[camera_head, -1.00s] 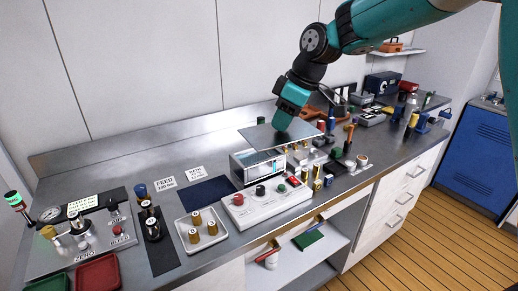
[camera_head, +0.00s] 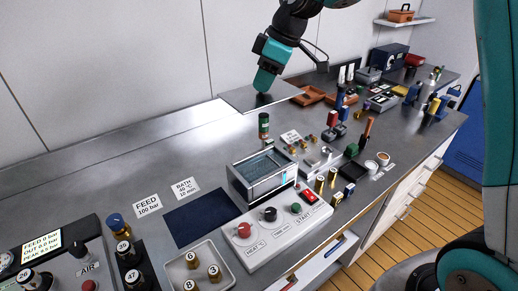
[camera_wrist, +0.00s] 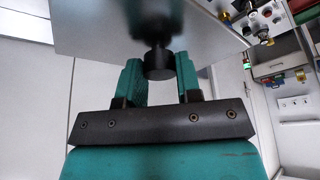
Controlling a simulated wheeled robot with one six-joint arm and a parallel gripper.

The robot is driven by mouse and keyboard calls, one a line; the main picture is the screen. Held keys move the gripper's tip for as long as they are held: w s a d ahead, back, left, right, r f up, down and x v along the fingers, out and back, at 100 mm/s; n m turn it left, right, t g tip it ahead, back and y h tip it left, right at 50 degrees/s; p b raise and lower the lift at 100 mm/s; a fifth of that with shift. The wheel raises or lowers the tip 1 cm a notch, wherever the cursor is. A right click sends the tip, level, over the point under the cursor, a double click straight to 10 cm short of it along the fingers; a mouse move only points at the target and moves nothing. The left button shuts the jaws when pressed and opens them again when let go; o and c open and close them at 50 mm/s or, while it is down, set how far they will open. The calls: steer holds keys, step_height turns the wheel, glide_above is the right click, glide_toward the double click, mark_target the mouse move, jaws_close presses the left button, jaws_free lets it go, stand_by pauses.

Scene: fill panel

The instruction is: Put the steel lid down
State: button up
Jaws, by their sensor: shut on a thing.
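The steel lid (camera_head: 240,98) is a flat grey plate over the back of the counter, near the wall. My gripper (camera_head: 264,86) is above it, pointing down. In the wrist view, the fingers of my gripper (camera_wrist: 160,78) are shut on the black knob (camera_wrist: 158,64) of the lid (camera_wrist: 105,25). I cannot tell whether the lid touches the counter or hangs above it. The bath (camera_head: 262,172) stands uncovered in front, with its inside showing. A dark blue mat (camera_head: 203,219) lies flat and empty left of the bath.
A green-topped bottle (camera_head: 264,128) stands behind the bath. The control panel (camera_head: 262,238) is in front of it. A white tray (camera_head: 222,262) holds brass weights. Orange trays (camera_head: 310,96) lie right of the lid. The counter (camera_head: 150,170) is bare at back left.

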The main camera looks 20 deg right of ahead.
step_height(320, 180, down, 19)
steer(key=p, duration=0.4)
steer(key=shift+d, duration=0.1)
steer(key=shift+f+b, duration=0.4)
steer(key=shift+f, duration=0.2)
steer(key=o, duration=1)
steer(key=shift+s, duration=0.1)
steer(key=shift+r, duration=0.1)
